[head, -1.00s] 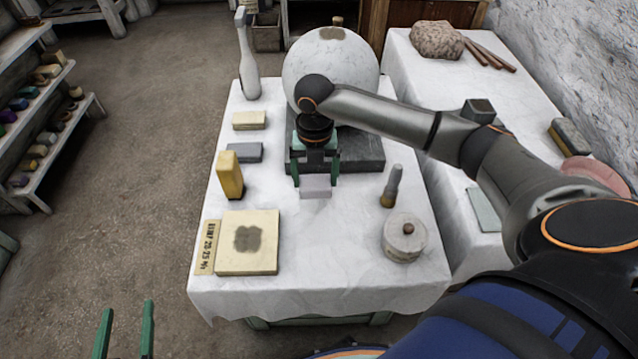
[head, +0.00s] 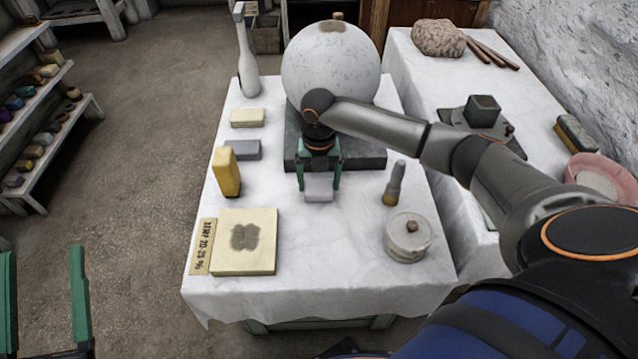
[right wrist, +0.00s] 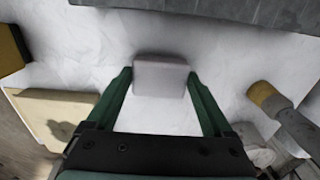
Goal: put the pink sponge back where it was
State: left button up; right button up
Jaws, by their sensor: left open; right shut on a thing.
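The pink sponge (head: 319,187) is a small pale, greyish-pink block in front of the dark slab under the big sphere. My right gripper (head: 318,180) is shut on it from above. In the right wrist view the sponge (right wrist: 161,76) sits between the two green fingertips (right wrist: 160,80), over the white cloth. I cannot tell whether its underside touches the cloth. My left gripper (head: 41,252) is open and empty at the lower left, over the floor beside the table.
The white sphere (head: 331,65) stands on its dark slab (head: 365,158). To the left are a cream block (head: 247,118), a grey block (head: 243,150), a yellow block (head: 227,172) and a stained pad (head: 244,262). A brush (head: 394,183) and a lidded pot (head: 407,238) are right.

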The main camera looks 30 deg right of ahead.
jog(key=shift+f, duration=0.2)
pick_arm(q)
jog(key=shift+s+r, duration=0.2)
jog(key=shift+r, duration=0.25)
pick_arm(e)
jog(key=shift+f, duration=0.15)
jog(key=o, duration=0.9)
pick_arm(q)
jog(key=shift+f, duration=0.15)
pick_arm(e)
jog(key=shift+o, duration=0.2)
